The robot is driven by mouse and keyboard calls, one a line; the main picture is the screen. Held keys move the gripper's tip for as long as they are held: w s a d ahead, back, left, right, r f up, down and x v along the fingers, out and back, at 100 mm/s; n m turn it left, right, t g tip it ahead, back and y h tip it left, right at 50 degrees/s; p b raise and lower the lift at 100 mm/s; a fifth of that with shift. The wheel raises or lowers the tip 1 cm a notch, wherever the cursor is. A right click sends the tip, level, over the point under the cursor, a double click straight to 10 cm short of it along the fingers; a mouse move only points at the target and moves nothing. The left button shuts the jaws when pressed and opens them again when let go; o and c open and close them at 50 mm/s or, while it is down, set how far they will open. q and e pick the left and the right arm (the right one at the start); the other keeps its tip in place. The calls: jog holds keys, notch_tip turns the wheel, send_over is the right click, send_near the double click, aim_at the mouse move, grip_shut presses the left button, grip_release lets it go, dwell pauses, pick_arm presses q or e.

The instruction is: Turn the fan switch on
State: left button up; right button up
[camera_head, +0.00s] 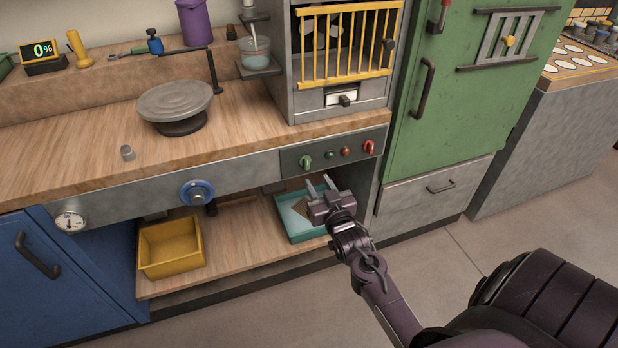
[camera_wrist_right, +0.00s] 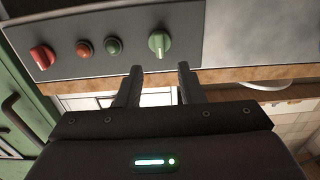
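A grey control panel (camera_head: 333,150) on the counter front carries a green knob (camera_head: 305,161), a red knob (camera_head: 369,147) and two small round buttons between them. A white plate with a dark lever (camera_head: 344,100) sits under the yellow-barred cage. No label shows which control is the fan switch. My right gripper (camera_head: 319,184) is open and empty, just below and in front of the panel. In the right wrist view, the fingers (camera_wrist_right: 160,68) point toward the green knob (camera_wrist_right: 159,42), apart from it; the red knob (camera_wrist_right: 42,56) is at left. My left gripper is out of view.
A teal tray (camera_head: 297,236) lies on the lower shelf behind my right gripper, and a yellow bin (camera_head: 171,262) stands farther left. A blue round dial (camera_head: 197,192) projects from the counter front. A green cabinet (camera_head: 470,90) stands at right.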

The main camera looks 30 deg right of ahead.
aim_at(308, 164)
jog(key=x, duration=0.7)
jog(key=shift+w, duration=0.1)
jog(key=shift+c, duration=0.4)
grip_shut()
